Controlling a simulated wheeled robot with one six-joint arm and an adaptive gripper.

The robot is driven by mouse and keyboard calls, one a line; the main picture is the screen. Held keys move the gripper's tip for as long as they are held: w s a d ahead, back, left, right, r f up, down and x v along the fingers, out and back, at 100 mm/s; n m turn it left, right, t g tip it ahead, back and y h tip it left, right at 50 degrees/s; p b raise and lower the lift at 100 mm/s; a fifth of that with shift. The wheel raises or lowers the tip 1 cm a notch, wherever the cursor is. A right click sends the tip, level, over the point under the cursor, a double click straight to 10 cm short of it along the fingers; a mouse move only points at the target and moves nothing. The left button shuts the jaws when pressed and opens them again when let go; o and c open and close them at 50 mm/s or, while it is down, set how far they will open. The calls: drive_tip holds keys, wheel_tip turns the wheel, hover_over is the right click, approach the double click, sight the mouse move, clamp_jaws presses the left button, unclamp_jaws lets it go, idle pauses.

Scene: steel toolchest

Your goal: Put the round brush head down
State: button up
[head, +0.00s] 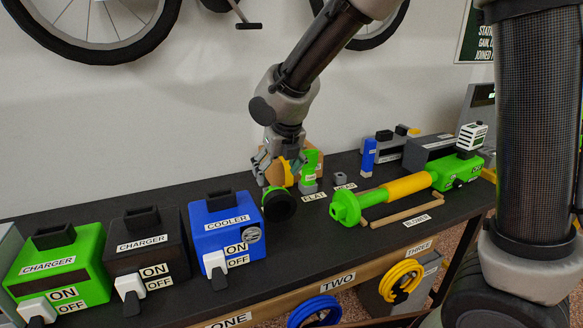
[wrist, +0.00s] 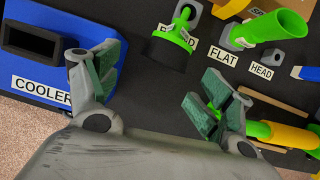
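The round brush head (head: 280,206), a black round brush with a bright green collar, appears to rest on the dark bench top, its dark round end towards the head camera. In the wrist view the brush head (wrist: 168,52) lies at the top middle, partly covering a white label. My gripper (head: 276,172) is just above and behind it in the head view. In the wrist view my gripper (wrist: 155,92) has its two fingers spread wide, with bare bench between them. The brush appears beyond the fingertips, apart from both; the exact gap is hard to judge.
A blue COOLER box (head: 222,222) stands left of the brush. A green flat head (head: 309,166) stands behind it to the right. A green and yellow blower (head: 405,187) lies further right. Two charger boxes (head: 146,245) (head: 62,265) fill the left side.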

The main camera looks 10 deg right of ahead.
drive_tip(key=s+d+r+m, duration=0.3)
drive_tip(key=d+m, duration=0.4)
drive_tip(key=s+d+r+m+h, duration=0.1)
drive_tip(key=s+d+r+m, duration=0.1)
drive_tip(key=d+r+m, duration=0.35)
drive_tip(key=s+d+r+m, duration=0.1)
drive_tip(key=s+d+m, duration=0.2)
drive_tip(key=d+m, duration=0.55)
drive_tip(key=s+d+m, duration=0.5)
drive_tip(key=s+m, duration=0.3)
drive_tip(key=m, duration=0.1)
drive_tip(key=s+d+r+m, duration=0.1)
drive_tip(key=s+d+m, duration=0.4)
drive_tip(key=s+m, duration=0.3)
drive_tip(key=shift+d+r+m+h, duration=0.25)
drive_tip(key=shift+m+h, duration=0.05)
drive_tip(key=shift+m, duration=0.7)
